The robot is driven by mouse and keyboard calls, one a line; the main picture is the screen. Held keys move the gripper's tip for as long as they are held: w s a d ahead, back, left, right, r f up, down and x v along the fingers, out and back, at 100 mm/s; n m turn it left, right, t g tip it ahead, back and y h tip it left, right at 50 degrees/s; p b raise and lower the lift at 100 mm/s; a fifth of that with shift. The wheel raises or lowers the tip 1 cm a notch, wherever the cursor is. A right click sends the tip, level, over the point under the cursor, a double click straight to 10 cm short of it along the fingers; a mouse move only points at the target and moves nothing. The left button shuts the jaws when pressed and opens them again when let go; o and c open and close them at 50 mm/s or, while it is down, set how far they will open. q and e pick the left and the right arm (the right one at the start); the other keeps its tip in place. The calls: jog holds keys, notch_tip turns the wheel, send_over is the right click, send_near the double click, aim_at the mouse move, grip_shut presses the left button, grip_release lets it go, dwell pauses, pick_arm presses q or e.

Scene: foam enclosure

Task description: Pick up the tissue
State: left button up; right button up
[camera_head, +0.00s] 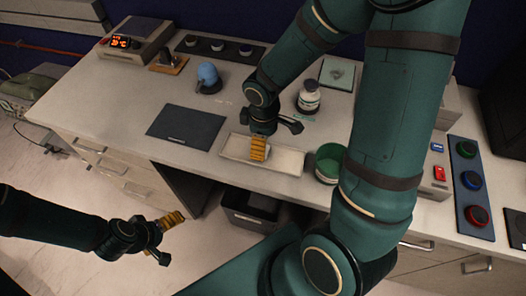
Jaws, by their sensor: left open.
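I cannot clearly make out a tissue; a small whitish patch shows at the fingers of my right gripper (259,150), over the shallow white tray (285,160). My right gripper points down at the tray's left part, with its ribbed yellow finger pads low in it. Whether it is open, or holds anything, is hard to tell. My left gripper (166,233) is open and empty, out over the floor in front of the bench, well apart from the tray.
On the bench (150,92) are a dark mat (186,127), a blue cup-like item (208,78), a white bottle (309,97) and a green round container (329,163) right of the tray. A button panel (471,184) lies at right. A dark bin (250,212) stands below.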

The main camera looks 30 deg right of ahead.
notch_tip(320, 180, down, 4)
jog(key=shift+a+f+b, duration=0.1)
jog(key=shift+b, duration=0.35)
jog(key=c, duration=0.8)
jog(key=shift+c, duration=0.2)
